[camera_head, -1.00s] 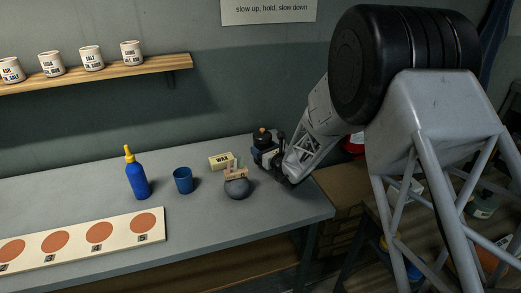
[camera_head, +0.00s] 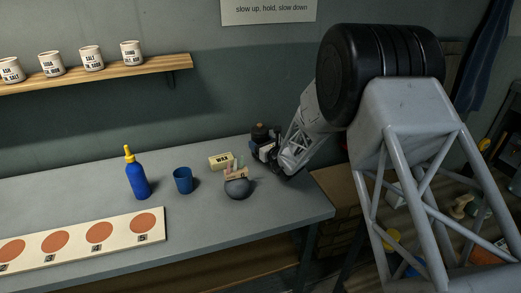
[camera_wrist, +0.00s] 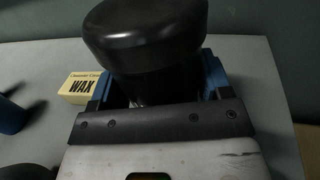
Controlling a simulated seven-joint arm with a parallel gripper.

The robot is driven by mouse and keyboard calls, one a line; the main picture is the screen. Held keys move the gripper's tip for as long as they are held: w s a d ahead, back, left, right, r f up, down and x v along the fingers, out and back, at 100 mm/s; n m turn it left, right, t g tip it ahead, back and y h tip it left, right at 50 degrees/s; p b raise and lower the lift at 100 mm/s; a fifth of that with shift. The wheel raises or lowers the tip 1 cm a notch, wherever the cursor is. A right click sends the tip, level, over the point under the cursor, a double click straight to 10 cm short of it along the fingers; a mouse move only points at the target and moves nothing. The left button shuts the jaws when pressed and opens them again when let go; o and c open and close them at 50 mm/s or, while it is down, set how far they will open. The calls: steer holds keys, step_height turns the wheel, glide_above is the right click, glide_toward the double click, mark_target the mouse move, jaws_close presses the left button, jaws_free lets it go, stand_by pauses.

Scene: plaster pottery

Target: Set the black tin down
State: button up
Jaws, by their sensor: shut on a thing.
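The black tin (camera_wrist: 148,40) fills the top middle of the wrist view, its dark round top nearest the camera. My gripper (camera_wrist: 160,88) is shut on it, with blue fingers on either side. In the head view the tin (camera_head: 260,131) shows at the back right of the grey table (camera_head: 120,188), close to the wall. My gripper (camera_head: 264,150) there is partly hidden behind its own wrist. The underside of the tin is hidden, so I cannot tell whether it touches the table.
A yellow wax box (camera_head: 220,161) and a dark round pot (camera_head: 238,188) stand left of my gripper. A blue cup (camera_head: 183,180), a blue bottle (camera_head: 137,178) and a board with orange discs (camera_head: 100,232) are farther left. The table's right front is clear.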

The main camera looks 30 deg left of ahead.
mark_target(265, 137)
steer(key=shift+f, duration=1.45)
steer(key=shift+f, duration=0.15)
steer(key=o, duration=1.8)
steer(key=shift+v, duration=0.85)
steer(key=shift+s+d+r, duration=0.35)
steer(key=shift+d+r, duration=0.2)
steer(key=shift+d, duration=0.05)
steer(key=shift+r, duration=3.1)
